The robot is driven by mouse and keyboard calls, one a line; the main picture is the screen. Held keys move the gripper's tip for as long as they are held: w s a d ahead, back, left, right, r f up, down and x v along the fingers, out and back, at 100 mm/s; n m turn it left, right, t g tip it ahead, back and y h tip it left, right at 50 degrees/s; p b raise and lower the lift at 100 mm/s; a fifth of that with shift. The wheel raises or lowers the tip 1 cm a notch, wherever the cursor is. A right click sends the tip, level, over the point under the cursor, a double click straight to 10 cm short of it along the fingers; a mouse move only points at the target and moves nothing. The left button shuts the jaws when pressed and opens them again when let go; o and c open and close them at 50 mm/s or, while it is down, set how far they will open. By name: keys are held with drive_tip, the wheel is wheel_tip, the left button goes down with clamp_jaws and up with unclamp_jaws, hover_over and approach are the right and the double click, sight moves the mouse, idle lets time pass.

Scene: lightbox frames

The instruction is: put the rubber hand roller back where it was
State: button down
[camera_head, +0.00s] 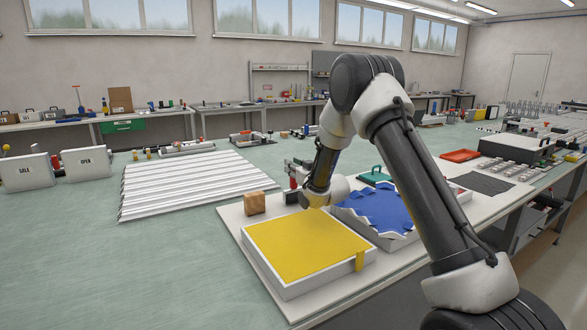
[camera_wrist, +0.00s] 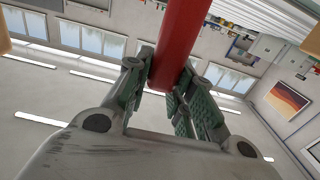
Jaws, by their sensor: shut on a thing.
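In the wrist view my gripper (camera_wrist: 165,95) is shut on a red cylindrical handle (camera_wrist: 185,35), which runs up out of the top of the picture. I take this to be the rubber hand roller; its roller end is not in that view. I cannot tell clearly whether the roller touches the board below.
A wooden block (camera_head: 254,204) stands left of my gripper on the white board (camera_head: 233,222). A yellow-covered box frame (camera_head: 305,245) is in front, and a blue-sheeted one (camera_head: 385,208) to the right. White ribbed panels (camera_head: 180,185) lie left. Green table is bare at front left.

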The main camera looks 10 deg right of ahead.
drive_tip(key=shift+f, duration=0.15)
drive_tip(key=c, duration=1.2)
unclamp_jaws()
drive_tip(key=shift+c, duration=0.2)
